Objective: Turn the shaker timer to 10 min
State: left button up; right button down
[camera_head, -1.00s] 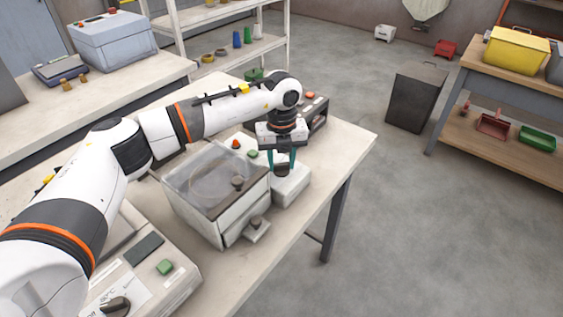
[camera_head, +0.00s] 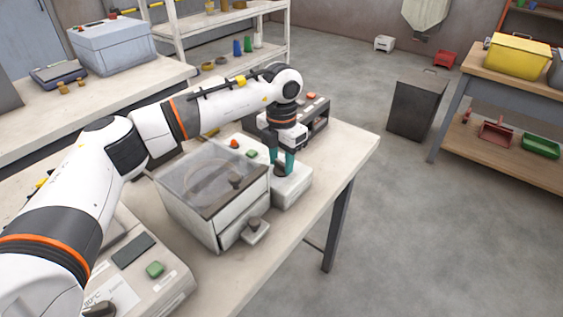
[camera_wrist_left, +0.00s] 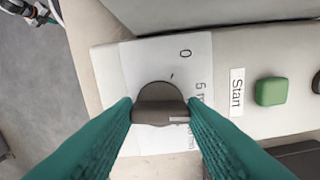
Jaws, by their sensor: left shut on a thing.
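The shaker control box (camera_head: 294,188) is pale, with a red button (camera_head: 234,143) and a green button (camera_head: 252,153) on top. Its dark timer knob (camera_head: 281,170) is at its right end. My left gripper (camera_head: 283,161), with teal fingers, points down onto the knob. In the left wrist view both fingers close on the knob (camera_wrist_left: 159,104), which has a white line toward its right end. The dial plate (camera_wrist_left: 140,62) shows "0" and a partly hidden minute mark; the lower marks are hidden by a finger. The green button (camera_wrist_left: 270,92) lies beside "Start". My right gripper is out of view.
A clear-lidded box (camera_head: 213,185) stands close in front of the control box. A dark device (camera_head: 308,118) stands just behind the gripper. Another panel with a green button (camera_head: 155,270) is nearer me. The table's right edge is clear.

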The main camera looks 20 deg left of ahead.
aim_at(281, 162)
pick_arm(q)
jog(key=m+b, duration=0.1)
jog(key=m, duration=0.4)
jog(key=shift+m, duration=0.3)
jog(key=m+b, duration=0.1)
jog(key=m, duration=0.3)
jog(key=shift+w+r+m, duration=0.1)
jog(key=shift+r+m, duration=0.05)
jog(key=shift+m, duration=0.25)
jog(key=o, duration=1)
notch_tip(281, 162, up, 12)
jog(key=shift+b, duration=0.45)
